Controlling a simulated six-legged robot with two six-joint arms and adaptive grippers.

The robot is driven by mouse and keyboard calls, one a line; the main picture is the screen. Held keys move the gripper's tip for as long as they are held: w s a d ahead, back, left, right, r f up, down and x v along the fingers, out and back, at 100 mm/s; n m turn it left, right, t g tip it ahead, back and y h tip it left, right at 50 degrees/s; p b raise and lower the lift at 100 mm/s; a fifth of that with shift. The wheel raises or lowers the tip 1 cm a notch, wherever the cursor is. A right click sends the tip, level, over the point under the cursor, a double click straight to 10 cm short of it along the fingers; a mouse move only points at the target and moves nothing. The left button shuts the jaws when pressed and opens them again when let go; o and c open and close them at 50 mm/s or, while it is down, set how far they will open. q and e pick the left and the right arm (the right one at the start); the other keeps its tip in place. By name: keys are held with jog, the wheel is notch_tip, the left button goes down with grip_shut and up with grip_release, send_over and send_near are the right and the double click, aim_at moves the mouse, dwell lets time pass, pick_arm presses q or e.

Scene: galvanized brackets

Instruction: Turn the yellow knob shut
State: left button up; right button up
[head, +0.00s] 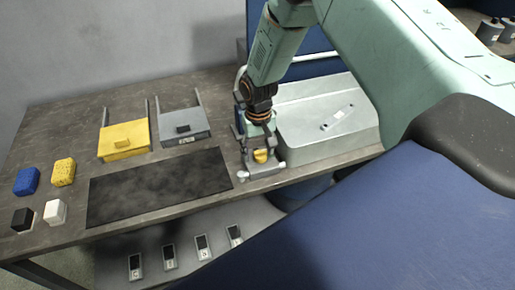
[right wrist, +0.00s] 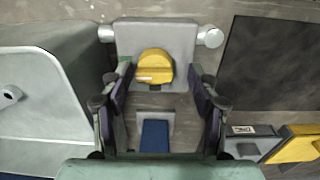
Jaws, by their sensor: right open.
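The yellow knob (head: 260,156) sits on a grey block-like fixture (head: 266,171) at the front edge of the workbench. In the right wrist view the knob (right wrist: 155,66) is a rounded yellow piece on the grey fixture (right wrist: 180,36), which has a pipe stub on each side. My right gripper (head: 256,143) is right over the knob, pointing down. In the right wrist view its open fingers (right wrist: 160,78) stand on either side of the knob, with a gap showing on both sides. Contact cannot be seen. My left gripper is not in view.
A pale grey basin (head: 345,145) stands right of the fixture. A dark mat (head: 160,186) lies left of it. Behind the mat are a yellow drawer (head: 124,139) and a grey drawer (head: 185,129). Sponges and small blocks lie at far left. Several small devices sit on a lower shelf.

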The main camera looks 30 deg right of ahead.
jog(key=shift+w+d+f, duration=0.1)
jog(key=shift+d+f, duration=0.05)
jog(key=shift+d, duration=0.45)
jog(key=shift+c, duration=0.2)
jog(key=shift+s, duration=0.3)
jog(key=shift+c, duration=0.8)
jog(key=shift+a, duration=0.25)
jog(key=shift+c, duration=0.7)
jog(key=shift+w+a+r, duration=0.1)
jog(key=shift+a+r, duration=0.1)
jog(key=shift+a, duration=0.1)
jog(key=c, duration=0.3)
jog(key=shift+d+f, duration=0.15)
jog(key=shift+d, duration=0.15)
jog(key=c, duration=0.3)
jog(key=shift+c, duration=1.2)
jog(key=shift+a, duration=0.15)
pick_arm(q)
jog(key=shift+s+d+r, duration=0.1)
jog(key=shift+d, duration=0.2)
